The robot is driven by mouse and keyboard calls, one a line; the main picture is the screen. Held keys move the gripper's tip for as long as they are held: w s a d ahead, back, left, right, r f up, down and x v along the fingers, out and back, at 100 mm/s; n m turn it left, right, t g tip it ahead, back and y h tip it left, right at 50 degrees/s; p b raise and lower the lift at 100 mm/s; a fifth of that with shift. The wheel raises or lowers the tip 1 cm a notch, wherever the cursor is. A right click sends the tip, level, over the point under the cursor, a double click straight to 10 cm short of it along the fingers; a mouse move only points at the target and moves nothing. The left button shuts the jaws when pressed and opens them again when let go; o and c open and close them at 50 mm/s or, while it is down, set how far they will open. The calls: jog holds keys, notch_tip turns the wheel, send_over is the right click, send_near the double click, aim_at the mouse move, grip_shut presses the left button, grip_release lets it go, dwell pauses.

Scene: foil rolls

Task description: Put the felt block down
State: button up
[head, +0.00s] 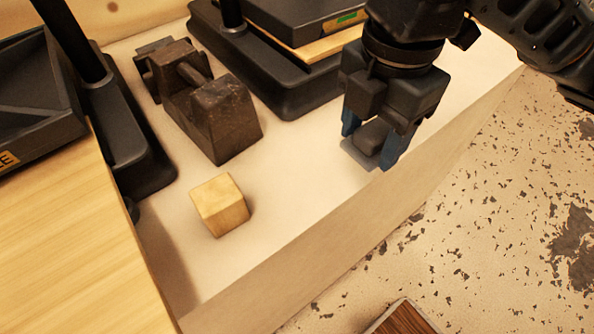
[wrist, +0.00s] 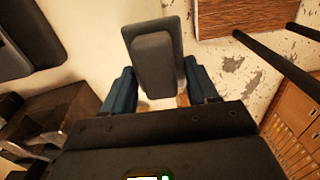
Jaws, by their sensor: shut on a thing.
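The felt block (head: 369,137) is dark grey and sits between the blue fingertips of my gripper (head: 372,148), near the right edge of the pale bench top (head: 300,190). In the wrist view the felt block (wrist: 154,62) shows as a narrow grey body against a wider, darker grey part. My gripper (wrist: 153,92) is shut on it, with a blue finger on each side. The block is low over the bench, close to its front edge; I cannot tell whether its underside touches the surface.
A small wooden cube (head: 220,205) and a dark, worn metal block (head: 212,112) stand left of my gripper. Black stands (head: 275,75) fill the back. Bare bench lies between cube and gripper. The bench edge drops to a speckled floor (head: 480,230).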

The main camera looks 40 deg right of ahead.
jog(key=shift+w+a+f+b, duration=0.15)
jog(key=shift+a+f+b, duration=0.3)
jog(key=shift+b, duration=0.8)
jog(key=p, duration=0.1)
send_over(296, 172)
notch_tip(296, 172, down, 5)
jog(key=shift+r, duration=0.1)
jog(key=shift+f, duration=2.05)
jog(key=shift+f, duration=0.2)
jog(key=o, duration=1.1)
jog(key=shift+r, duration=0.1)
notch_tip(296, 172, up, 12)
jog(key=p, duration=0.1)
jog(key=shift+r, duration=0.15)
